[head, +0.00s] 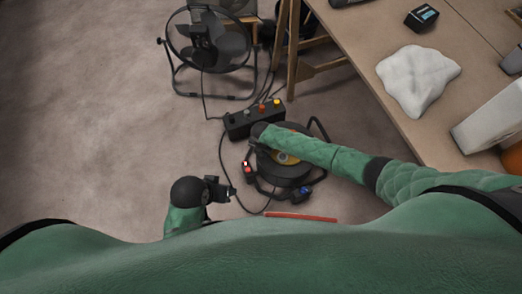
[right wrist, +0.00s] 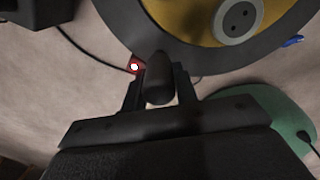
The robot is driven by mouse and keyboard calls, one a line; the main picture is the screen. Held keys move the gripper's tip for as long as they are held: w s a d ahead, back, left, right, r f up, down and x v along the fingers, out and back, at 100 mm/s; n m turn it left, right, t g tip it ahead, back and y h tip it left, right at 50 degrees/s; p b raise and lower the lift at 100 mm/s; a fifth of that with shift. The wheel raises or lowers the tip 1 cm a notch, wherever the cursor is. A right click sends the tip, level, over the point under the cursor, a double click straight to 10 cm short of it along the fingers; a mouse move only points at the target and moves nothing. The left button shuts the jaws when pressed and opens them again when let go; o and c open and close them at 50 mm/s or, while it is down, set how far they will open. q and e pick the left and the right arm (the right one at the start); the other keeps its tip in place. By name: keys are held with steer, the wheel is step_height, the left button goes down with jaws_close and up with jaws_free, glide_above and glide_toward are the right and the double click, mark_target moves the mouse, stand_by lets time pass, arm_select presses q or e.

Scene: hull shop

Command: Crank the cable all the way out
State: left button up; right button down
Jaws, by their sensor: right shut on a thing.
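The cable reel (head: 283,180) is a dark round drum with a yellow face, on the floor in front of me; my right arm partly covers it. In the right wrist view its dark rim and yellow face with a grey round socket (right wrist: 238,18) fill the top. My right gripper (right wrist: 157,88) is shut on a dark rounded crank handle (right wrist: 157,72) beside the rim. A thin black cable (head: 268,203) curves by the reel's lower left side. My left gripper (head: 222,190) hangs left of the reel, away from it; its jaw opening is unclear.
A black box with coloured knobs (head: 242,125) stands just behind the reel, with cables nearby. A fan (head: 205,42) stands farther back. A wooden table (head: 365,50) with a white cloth (head: 418,78) is at right. A red strip (head: 300,216) lies in front. Floor at left is clear.

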arm_select(q)
steer(key=shift+s, duration=0.1)
arm_select(e)
steer(key=shift+d, duration=0.4)
steer(key=c, duration=1.1)
jaws_free()
steer(key=shift+d, duration=0.1)
arm_select(q)
steer(key=shift+f, duration=0.1)
arm_select(e)
steer(key=shift+a, duration=0.2)
steer(key=shift+r, duration=0.25)
arm_select(q)
steer(key=s+a+r+g+y+p, duration=0.2)
steer(key=a+r+p, duration=0.3)
steer(key=a+r, duration=0.15)
arm_select(e)
step_height(320, 180, up, 6)
steer(key=shift+f, duration=0.1)
step_height(320, 180, up, 3)
steer(key=shift+f+p, duration=0.15)
steer(key=shift+p, duration=1.1)
step_height(320, 180, up, 3)
steer(key=shift+d+f+p, duration=0.1)
steer(key=shift+p, duration=1)
arm_select(q)
step_height(320, 180, down, 20)
steer(key=w, duration=0.1)
steer(key=shift+n, duration=0.4)
